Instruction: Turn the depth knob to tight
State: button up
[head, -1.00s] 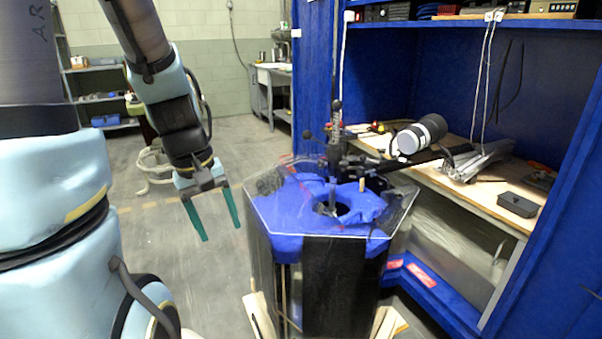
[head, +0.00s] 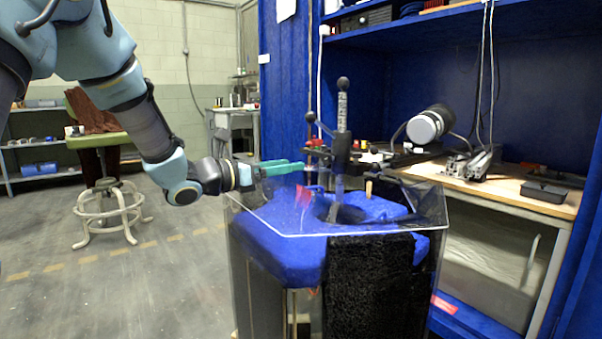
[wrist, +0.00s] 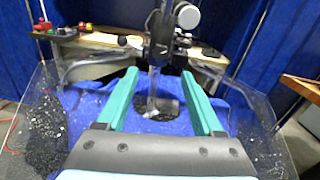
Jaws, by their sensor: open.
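The black vertical post assembly (head: 342,140) stands over the tank (head: 330,225), with a scaled upper rod, a dark ball knob (head: 343,84) on top and a smaller dark ball knob (head: 311,117) on an arm to its left. I cannot tell which of these is the depth knob, and no "tight" mark is readable. My gripper (head: 296,167) is level, left of the post and just above the clear tank lid, apart from the post. In the wrist view its green fingers (wrist: 160,74) are open and empty, with the post (wrist: 158,45) ahead between them.
The clear lid (head: 300,233) spans the tank over blue padding, with a dark round opening under the post. A workbench (head: 490,190) behind holds a white-ended cylinder (head: 424,128) and a black tray (head: 545,193). Open floor lies left; a stool (head: 105,190) stands farther back.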

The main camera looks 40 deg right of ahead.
aim_at(325, 159)
jog(key=d, duration=1)
jog(key=shift+s+d, duration=0.25)
jog(key=shift+s, duration=0.05)
jog(key=shift+c, duration=0.4)
grip_shut()
